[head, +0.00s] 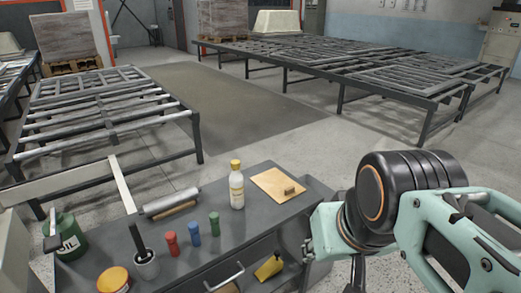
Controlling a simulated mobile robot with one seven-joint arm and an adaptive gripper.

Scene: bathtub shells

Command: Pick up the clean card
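No item is plainly marked as the clean card. A flat tan board (272,182) lies on the right part of the grey workbench, with a small brown block (289,192) on it. A yellow, flat-looking piece (268,267) lies in the open space at the bench's front; its exact kind is too small to tell. My arm enters from the right, and its mint end part hangs beside the bench's right end, apart from the board. My gripper's fingers cannot be made out clearly, so whether they are open or shut does not show.
The grey workbench (222,222) also bears a white bottle (237,190), a roller (172,202), red (171,244), blue (194,234) and green (214,225) small containers, a cup (146,265), a yellow-lidded tin (113,281) and a green oil can (69,240). Metal frame tables stand behind, with open floor between.

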